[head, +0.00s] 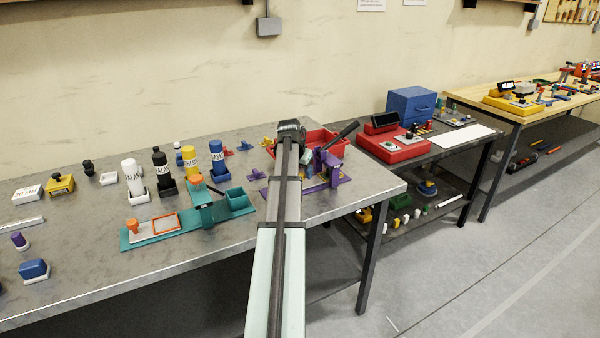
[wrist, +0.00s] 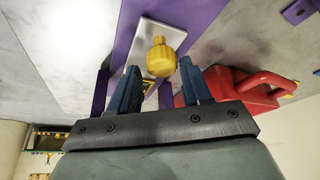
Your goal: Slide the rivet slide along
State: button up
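In the wrist view, a yellow knob (wrist: 162,60) stands on a pale grey plate (wrist: 152,30) set in a purple frame (wrist: 210,18). I take this knob and plate for the rivet slide, though no label shows. My gripper (wrist: 160,66) is open, its two blue fingers apart. The knob appears between the fingertips with a gap on each side; whether it is at fingertip depth is unclear. In the head view, my arm hides the fingers and knob.
A red box with a handle (wrist: 240,88) is close right of my fingers in the wrist view. In the head view, a red tray (head: 325,137) stands by the purple fixture. A teal fixture (head: 160,232) and several labelled bottles (head: 189,163) are left of my arm.

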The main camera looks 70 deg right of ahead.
jog(key=shift+o, duration=0.8)
jog(key=shift+w+a, duration=0.1)
jog(key=shift+r, duration=0.1)
jog(key=v, duration=1.3)
jog(key=shift+a+r, duration=0.15)
jog(key=shift+r, duration=0.1)
